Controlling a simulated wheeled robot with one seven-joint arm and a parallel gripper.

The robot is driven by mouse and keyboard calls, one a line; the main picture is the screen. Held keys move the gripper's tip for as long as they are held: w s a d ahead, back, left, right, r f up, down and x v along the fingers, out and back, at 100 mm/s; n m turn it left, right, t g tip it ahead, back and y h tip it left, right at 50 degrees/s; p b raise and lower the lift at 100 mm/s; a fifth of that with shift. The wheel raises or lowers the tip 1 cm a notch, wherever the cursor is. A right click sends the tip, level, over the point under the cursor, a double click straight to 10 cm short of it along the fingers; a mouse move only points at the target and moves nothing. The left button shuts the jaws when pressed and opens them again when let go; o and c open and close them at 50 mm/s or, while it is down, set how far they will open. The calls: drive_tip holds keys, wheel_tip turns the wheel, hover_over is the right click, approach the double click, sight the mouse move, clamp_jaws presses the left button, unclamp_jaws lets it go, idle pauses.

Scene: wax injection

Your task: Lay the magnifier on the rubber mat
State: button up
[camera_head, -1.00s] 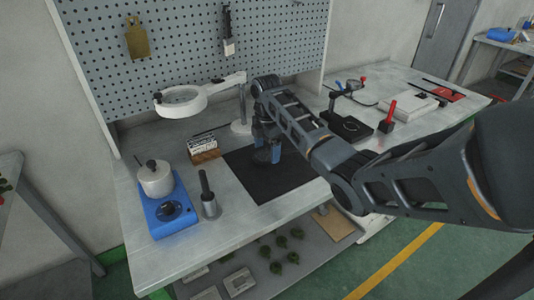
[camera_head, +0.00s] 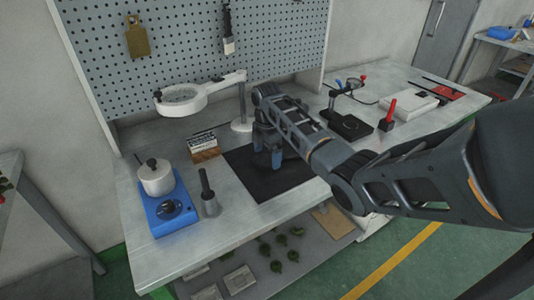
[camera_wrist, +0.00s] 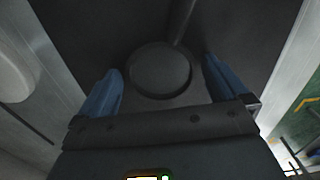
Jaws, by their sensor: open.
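The black rubber mat (camera_head: 260,188) lies flat at the middle of the bench, and it fills most of the wrist view (camera_wrist: 85,30). A dark round thing with a thin handle, which looks like the magnifier (camera_wrist: 160,70), shows against the mat between my fingers, its handle pointing up in the picture. It seems to lie on the mat, but dark on dark makes contact hard to tell. My gripper (camera_head: 268,158) is low over the back part of the mat, pointing down. Its blue fingers (camera_wrist: 162,90) are open on either side of the round thing, with gaps visible.
A white ring lamp (camera_head: 182,100) on a stand (camera_head: 241,125) rises behind the mat. A small block holder (camera_head: 204,146), a dark-handled tool in a grey holder (camera_head: 209,195) and a blue heater with a white pot (camera_head: 172,215) stand left. A black-based stand (camera_head: 348,127) is right.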

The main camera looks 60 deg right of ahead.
sight(267, 158)
wheel_tip(267, 158, up, 12)
drive_tip(key=shift+r, duration=0.15)
idle(0.3)
